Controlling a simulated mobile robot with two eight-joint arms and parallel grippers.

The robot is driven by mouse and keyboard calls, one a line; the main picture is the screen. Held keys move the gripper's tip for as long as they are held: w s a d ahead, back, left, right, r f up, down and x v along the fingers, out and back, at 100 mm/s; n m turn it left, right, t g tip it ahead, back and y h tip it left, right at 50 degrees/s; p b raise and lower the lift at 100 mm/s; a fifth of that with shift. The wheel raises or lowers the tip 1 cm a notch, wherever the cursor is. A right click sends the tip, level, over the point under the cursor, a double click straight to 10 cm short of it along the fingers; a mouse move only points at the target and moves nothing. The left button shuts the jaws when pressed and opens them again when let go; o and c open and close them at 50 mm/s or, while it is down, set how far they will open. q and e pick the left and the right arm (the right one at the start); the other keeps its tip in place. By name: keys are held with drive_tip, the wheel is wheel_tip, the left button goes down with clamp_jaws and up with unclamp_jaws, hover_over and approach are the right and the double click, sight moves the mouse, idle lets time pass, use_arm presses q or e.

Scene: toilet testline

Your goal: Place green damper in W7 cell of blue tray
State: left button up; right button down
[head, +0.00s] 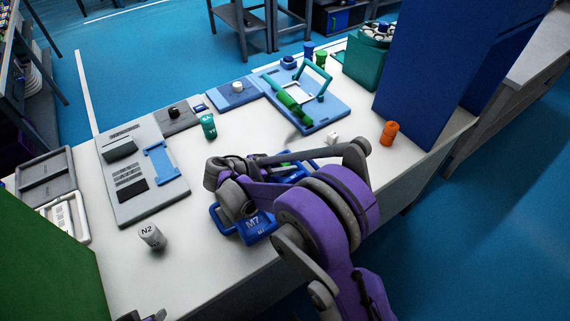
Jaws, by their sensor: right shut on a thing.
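The blue tray (262,236) lies on the white table, largely covered by my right arm. A label on its near part reads like M7 or W7. My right gripper (240,207) is low over the tray's left part. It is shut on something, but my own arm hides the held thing. A bit of green (286,164) shows at the tray's far side, too covered to identify. A bright green cylinder (289,104) lies on the light-blue fixture (325,112) farther back. Only a dark scrap of my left gripper (150,316) shows at the bottom edge.
A grey N2 cylinder (151,237) stands at front left, a teal cylinder (208,126) mid-table, and an orange cylinder (388,133) at right. A grey panel (145,200) lies left. A tall blue box (425,65) blocks the right rear.

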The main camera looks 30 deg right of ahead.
drive_tip(key=c, duration=0.8)
unclamp_jaws()
drive_tip(key=shift+f, duration=0.1)
drive_tip(key=shift+c, duration=0.2)
drive_tip(key=v, duration=0.7)
drive_tip(key=shift+a+r, duration=0.2)
drive_tip(key=shift+a, duration=0.05)
